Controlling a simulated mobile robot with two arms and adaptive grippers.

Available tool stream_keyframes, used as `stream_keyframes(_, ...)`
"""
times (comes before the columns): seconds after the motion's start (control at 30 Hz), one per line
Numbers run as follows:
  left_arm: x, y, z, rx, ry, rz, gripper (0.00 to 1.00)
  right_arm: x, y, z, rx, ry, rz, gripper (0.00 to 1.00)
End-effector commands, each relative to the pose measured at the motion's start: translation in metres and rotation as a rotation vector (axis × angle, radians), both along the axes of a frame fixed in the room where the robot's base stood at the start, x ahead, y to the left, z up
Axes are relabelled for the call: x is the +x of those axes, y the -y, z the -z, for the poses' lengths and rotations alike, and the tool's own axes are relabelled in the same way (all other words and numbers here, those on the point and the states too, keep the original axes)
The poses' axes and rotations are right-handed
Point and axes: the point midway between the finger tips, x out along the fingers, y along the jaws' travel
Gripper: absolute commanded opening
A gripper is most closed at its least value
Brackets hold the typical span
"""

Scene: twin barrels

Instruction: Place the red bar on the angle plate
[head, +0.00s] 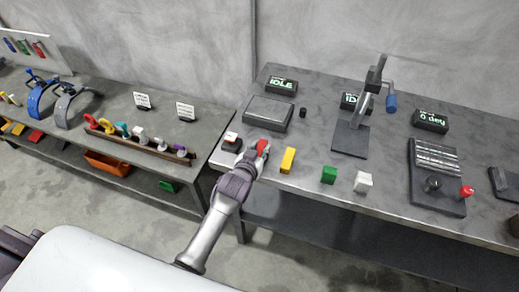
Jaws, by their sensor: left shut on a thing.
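The red bar (262,146) is at the fingertips of my left gripper (258,151), near the front left of the right-hand bench. The gripper is shut on the bar, and its fingers hide part of it. I cannot tell whether the bar touches the bench top. I cannot say for sure which fixture is the angle plate. A dark flat-topped block (268,112) sits behind the gripper, and a dark base with an upright column (351,138) stands further right. My right gripper is not in view.
Yellow (288,160), green (328,175) and white (363,182) blocks stand in a row right of the gripper. A small labelled block (231,140) is left of it. A grooved plate (437,160) lies further right.

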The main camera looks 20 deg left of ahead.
Motion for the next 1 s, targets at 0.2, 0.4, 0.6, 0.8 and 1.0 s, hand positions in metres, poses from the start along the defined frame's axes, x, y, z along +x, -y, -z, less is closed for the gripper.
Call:
stream_keyframes(0.2, 0.0, 0.0, 0.005, -0.001, -0.001, 0.0, 0.36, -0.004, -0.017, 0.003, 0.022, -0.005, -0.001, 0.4)
stream_keyframes(0.4, 0.0, 0.0, 0.005, -0.001, -0.001, 0.0, 0.56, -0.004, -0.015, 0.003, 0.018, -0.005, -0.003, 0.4)
stream_keyframes(0.6, 0.0, 0.0, 0.005, -0.001, -0.001, 0.0, 0.56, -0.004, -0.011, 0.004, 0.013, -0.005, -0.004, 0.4)
stream_keyframes(0.8, -0.011, 0.0, 0.001, -0.001, -0.001, 0.0, 0.56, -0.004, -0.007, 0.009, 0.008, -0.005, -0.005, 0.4)
stream_keyframes(1.0, -0.05, -0.008, -0.01, 0.001, -0.001, 0.0, 0.56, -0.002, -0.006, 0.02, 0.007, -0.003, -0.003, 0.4)
